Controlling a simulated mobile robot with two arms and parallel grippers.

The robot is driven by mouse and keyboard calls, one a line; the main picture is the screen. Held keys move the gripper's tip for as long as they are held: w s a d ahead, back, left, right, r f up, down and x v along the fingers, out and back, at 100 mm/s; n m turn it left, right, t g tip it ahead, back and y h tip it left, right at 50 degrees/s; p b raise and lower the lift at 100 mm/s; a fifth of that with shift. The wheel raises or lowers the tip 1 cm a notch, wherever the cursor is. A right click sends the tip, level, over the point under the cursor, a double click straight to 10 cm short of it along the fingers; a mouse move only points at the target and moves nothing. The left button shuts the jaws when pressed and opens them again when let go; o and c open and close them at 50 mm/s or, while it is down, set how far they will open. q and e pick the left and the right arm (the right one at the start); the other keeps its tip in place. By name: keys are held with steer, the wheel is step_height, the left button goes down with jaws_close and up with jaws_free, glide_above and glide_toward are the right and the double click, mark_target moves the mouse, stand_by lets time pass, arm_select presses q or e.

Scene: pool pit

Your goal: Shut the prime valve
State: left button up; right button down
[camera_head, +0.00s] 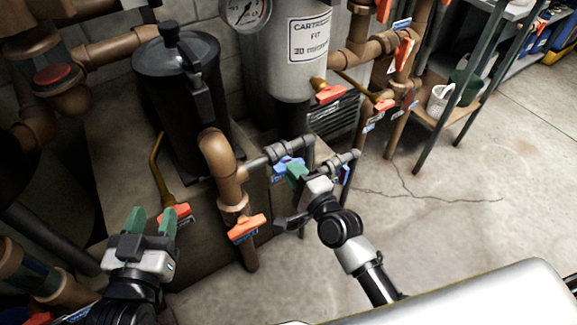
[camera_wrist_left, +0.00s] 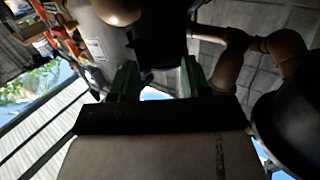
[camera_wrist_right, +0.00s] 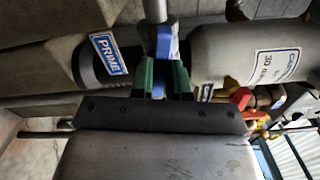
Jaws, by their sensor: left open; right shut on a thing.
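The prime valve has a blue handle (camera_head: 287,162) on a thin grey pipe, low in front of the black pot. A PRIME label (camera_wrist_right: 108,53) shows beside it in the right wrist view. My right gripper (camera_head: 296,172) is shut on the blue handle, which shows between its green fingers in the right wrist view (camera_wrist_right: 165,45). The fingers hide part of the handle.
A brown pipe with an orange handle (camera_head: 247,227) stands between my grippers. Another orange handle (camera_head: 174,214) lies just above my left gripper. The black pot (camera_head: 180,100) and grey cartridge filter (camera_head: 300,55) stand behind. The concrete floor (camera_head: 450,215) at right is clear.

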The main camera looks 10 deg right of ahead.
steer(key=m+p, duration=0.3)
steer(key=m, duration=1.3)
arm_select(q)
steer(key=s+a+f+g+y, duration=0.2)
steer(key=s+a+f+g, duration=0.1)
steer(key=s+f+g, duration=0.4)
steer(key=shift+a+f+g+y, duration=0.25)
steer(key=shift+f+g+y, duration=0.15)
steer(key=shift+f+g, duration=0.6)
arm_select(e)
steer(key=c, duration=1)
jaws_free()
arm_select(q)
steer(key=shift+r, duration=0.15)
steer(key=w+r+t, duration=0.1)
steer(key=w+d+r+t, duration=0.1)
steer(key=w, duration=0.1)
steer(key=shift+w+d+t+h+b, duration=0.15)
steer(key=shift+t+h+b, duration=0.15)
steer(key=shift+h+b, duration=0.1)
arm_select(e)
steer(key=v, duration=0.7)
